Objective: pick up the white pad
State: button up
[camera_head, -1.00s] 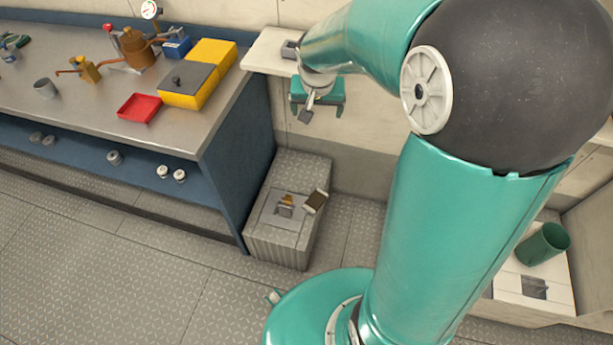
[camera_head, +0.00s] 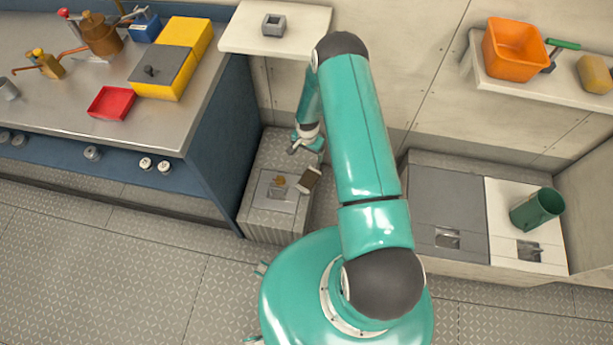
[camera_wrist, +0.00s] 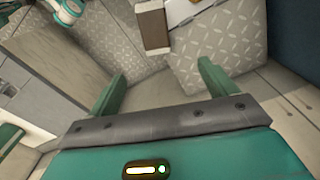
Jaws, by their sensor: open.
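The only pad-like thing I see is a small block (camera_head: 310,179) with a brown face and pale ends. It leans at the right edge of the grey diamond-plate box (camera_head: 271,220) on the floor. In the wrist view the block (camera_wrist: 153,28) is at the top middle, beyond my fingertips. My gripper (camera_head: 307,144) is above the back of the box, a little behind the block. In the wrist view my gripper (camera_wrist: 162,82) has its two green fingers wide apart, with nothing between them.
A brass-coloured piece (camera_head: 279,181) sits on the box's top plate, left of the block. The blue workbench (camera_head: 210,140) stands close on the left. A white shelf (camera_head: 240,38) is above the box. Open floor lies in front.

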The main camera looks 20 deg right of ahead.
send_over(309, 179)
notch_tip(309, 179, down, 6)
jog(key=shift+m, duration=0.3)
notch_tip(309, 179, down, 13)
jog(key=shift+r, duration=0.15)
jog(key=c, duration=1.2)
jog(key=shift+o, duration=0.2)
jog(key=shift+r, duration=0.1)
